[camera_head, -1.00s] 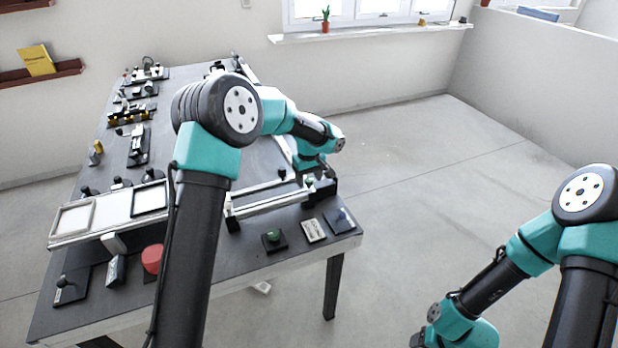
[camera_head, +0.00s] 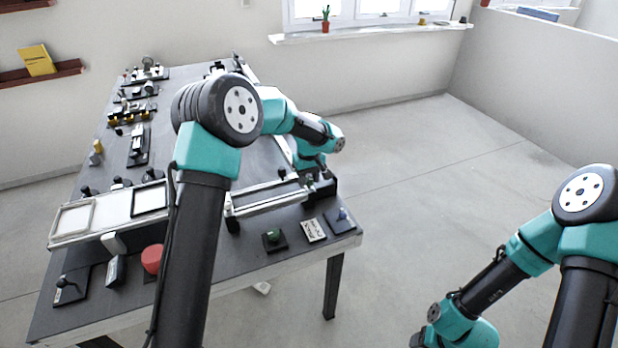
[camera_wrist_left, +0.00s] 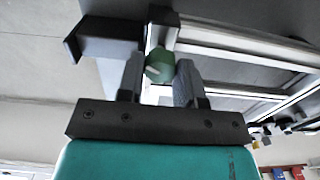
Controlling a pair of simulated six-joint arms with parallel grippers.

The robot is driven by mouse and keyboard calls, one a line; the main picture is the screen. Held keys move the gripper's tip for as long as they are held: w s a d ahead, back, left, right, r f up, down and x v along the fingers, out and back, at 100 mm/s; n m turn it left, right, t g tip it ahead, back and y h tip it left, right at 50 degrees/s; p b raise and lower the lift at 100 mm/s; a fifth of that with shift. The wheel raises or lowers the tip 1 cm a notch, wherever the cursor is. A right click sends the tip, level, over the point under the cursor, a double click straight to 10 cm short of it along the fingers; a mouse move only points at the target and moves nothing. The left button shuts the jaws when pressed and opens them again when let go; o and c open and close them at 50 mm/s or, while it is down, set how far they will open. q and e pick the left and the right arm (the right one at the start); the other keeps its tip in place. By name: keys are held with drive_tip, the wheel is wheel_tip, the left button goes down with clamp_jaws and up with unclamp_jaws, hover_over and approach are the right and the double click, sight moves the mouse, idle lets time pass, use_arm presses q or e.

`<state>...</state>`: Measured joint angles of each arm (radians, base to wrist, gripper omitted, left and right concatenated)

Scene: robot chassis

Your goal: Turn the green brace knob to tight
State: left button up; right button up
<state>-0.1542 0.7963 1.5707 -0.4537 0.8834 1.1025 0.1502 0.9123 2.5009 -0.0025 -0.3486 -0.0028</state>
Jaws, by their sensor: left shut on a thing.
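The green brace knob (camera_wrist_left: 160,64) shows in the left wrist view, with a small pale mark on its side. My left gripper (camera_wrist_left: 160,70) is shut on it, one finger on each side. The knob sits by a dark bracket (camera_wrist_left: 105,45) and light metal rails. In the head view the left arm reaches over the table to the right end of the rail frame (camera_head: 268,203), and the fingers and knob are too small there to make out well. My right arm (camera_head: 490,285) hangs at the lower right, away from the table, with its fingertips out of view.
The dark table (camera_head: 200,285) carries a red button (camera_head: 152,259), a green knob on a black plate (camera_head: 274,237), a printed card (camera_head: 313,230) and a small switch plate (camera_head: 340,220) near its front. Several fixtures stand along its left side. The floor at right is clear.

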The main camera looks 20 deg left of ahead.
use_arm(q)
drive_tip(key=m, duration=0.3)
drive_tip(key=shift+m, duration=0.4)
drive_tip(key=m, duration=0.3)
drive_tip(key=shift+m, duration=0.4)
drive_tip(key=m, duration=1.1)
drive_tip(key=shift+d+m, duration=0.1)
drive_tip(key=shift+m, duration=0.2)
drive_tip(key=m, duration=0.5)
drive_tip(key=o, duration=0.9)
drive_tip(key=shift+o, duration=0.2)
drive_tip(key=shift+r, duration=0.1)
